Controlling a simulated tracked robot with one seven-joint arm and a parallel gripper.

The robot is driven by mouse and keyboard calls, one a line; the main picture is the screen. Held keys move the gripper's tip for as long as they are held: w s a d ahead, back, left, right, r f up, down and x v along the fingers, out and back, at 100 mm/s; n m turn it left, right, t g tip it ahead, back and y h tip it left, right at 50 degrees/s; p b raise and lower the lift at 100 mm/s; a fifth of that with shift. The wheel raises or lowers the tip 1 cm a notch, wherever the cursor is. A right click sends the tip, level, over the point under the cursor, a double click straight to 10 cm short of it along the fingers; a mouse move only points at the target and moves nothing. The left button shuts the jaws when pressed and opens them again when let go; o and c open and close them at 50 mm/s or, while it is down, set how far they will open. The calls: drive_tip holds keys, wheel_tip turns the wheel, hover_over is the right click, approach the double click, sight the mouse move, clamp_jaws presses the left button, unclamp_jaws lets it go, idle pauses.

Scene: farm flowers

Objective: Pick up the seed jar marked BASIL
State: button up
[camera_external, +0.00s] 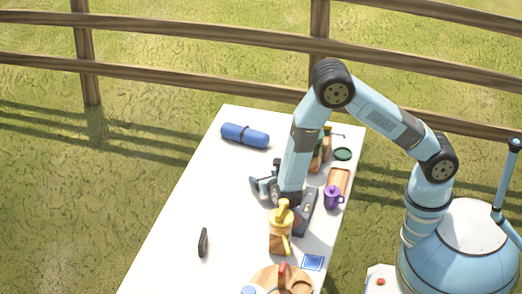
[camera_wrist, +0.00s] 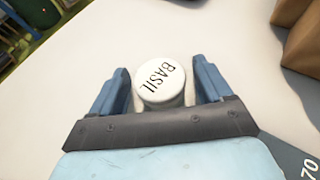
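The seed jar marked BASIL (camera_wrist: 160,80) has a round white lid with black lettering, seen from above in the wrist view. My gripper (camera_wrist: 160,70) is open, with one blue finger on each side of the jar. Small gaps show between the fingers and the jar. In the external view my gripper (camera_external: 264,187) is low over the white table, and I cannot make out the jar there.
On the white table (camera_external: 185,205) are a blue roll (camera_external: 245,136), a purple pot (camera_external: 333,197), a yellow watering can (camera_external: 281,220), a dark object (camera_external: 203,243) and a round wooden board (camera_external: 262,281). The table's left part is mostly clear.

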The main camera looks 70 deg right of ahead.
drive_tip(key=c, duration=0.9)
drive_tip(key=shift+r, duration=0.15)
drive_tip(key=shift+c, duration=0.2)
